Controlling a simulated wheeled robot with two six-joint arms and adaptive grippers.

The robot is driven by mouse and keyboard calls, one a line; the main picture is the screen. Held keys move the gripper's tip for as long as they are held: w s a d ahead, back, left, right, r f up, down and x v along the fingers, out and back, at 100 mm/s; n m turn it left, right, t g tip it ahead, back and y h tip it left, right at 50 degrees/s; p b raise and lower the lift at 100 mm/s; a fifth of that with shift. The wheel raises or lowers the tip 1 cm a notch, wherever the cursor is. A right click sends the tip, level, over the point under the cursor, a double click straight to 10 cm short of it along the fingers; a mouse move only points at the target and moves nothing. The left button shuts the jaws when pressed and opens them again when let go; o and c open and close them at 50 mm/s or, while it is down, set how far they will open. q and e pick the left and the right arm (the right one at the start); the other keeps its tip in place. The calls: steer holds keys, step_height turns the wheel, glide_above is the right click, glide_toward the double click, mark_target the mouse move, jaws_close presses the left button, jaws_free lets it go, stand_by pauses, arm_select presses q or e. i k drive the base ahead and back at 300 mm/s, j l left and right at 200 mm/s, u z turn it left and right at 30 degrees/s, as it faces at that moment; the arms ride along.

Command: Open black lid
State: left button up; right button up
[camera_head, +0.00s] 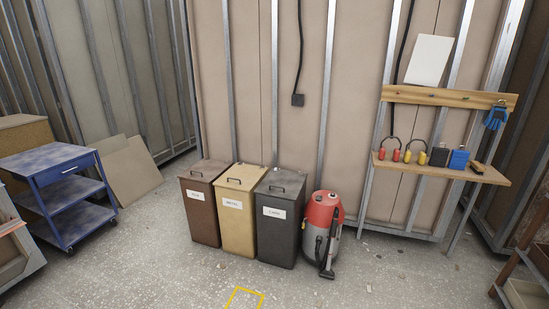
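A black bin (277,233) stands on the floor against the wall, the rightmost of three bins in a row. Its black lid (282,181) lies closed on top, with a small dark handle (279,188) near the front. A white label (274,212) is on its front; the print is too small to read surely. Neither of my grippers shows in the head view.
A tan bin (238,226) and a brown bin (202,218) stand left of the black one. A red and grey vacuum (324,220) stands close on its right. A blue cart (62,190) is at left, a shelf (440,168) at right. Floor in front is clear, with a yellow marking (245,291).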

mark_target(279, 183)
steer(key=i+l+u, duration=0.1)
steer(key=i+u, duration=0.15)
steer(key=i, duration=0.35)
steer(key=i+l+u, duration=0.25)
steer(key=i, duration=0.35)
steer(key=i+l+u, duration=0.25)
steer(key=i, duration=0.35)
steer(key=i+l+u, duration=0.25)
steer(key=i+l, duration=0.25)
